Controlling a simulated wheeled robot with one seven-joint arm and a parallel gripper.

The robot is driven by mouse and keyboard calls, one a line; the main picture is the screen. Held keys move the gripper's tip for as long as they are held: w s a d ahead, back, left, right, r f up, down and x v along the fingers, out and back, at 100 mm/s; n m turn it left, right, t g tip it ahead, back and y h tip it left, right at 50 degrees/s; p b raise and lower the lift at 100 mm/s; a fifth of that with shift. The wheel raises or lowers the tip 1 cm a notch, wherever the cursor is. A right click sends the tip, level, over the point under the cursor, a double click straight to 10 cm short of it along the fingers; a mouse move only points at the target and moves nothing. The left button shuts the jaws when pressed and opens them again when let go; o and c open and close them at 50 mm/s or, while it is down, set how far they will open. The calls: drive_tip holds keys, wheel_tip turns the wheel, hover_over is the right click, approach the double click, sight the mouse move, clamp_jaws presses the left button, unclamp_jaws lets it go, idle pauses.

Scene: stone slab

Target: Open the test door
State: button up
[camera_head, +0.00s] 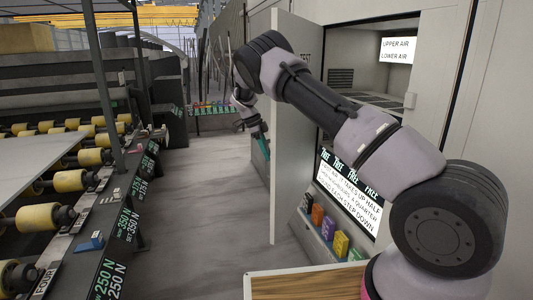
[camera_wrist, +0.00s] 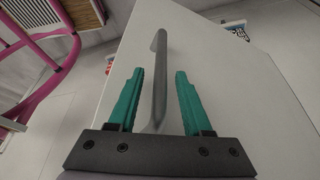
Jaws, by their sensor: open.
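The test door (camera_head: 290,150) is a pale upright panel in the head view, with part of the word TEST near its top. It stands swung out from its cabinet, and the opening to its right shows. My gripper (camera_head: 262,143) is at the left, outer face of the door, partly hidden by the door's edge. In the wrist view the door (camera_wrist: 235,90) fills the middle and right. Its grey bar handle (camera_wrist: 160,95) lies between the teal fingers of my gripper (camera_wrist: 160,72). The fingers are apart, with gaps visible on both sides of the handle.
The cabinet interior (camera_head: 368,70) has vents and a sign reading UPPER AIR, LOWER AIR (camera_head: 397,50). Several coloured boxes (camera_head: 328,228) stand on a ledge below it. A roller conveyor (camera_head: 60,180) runs along the left. The grey floor (camera_head: 205,200) between is clear.

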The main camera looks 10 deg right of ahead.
drive_tip(key=s+v, duration=0.1)
drive_tip(key=v, duration=0.9)
drive_tip(key=shift+w+a+r, duration=0.25)
drive_tip(key=shift+w+r, duration=0.1)
drive_tip(key=shift+w, duration=0.15)
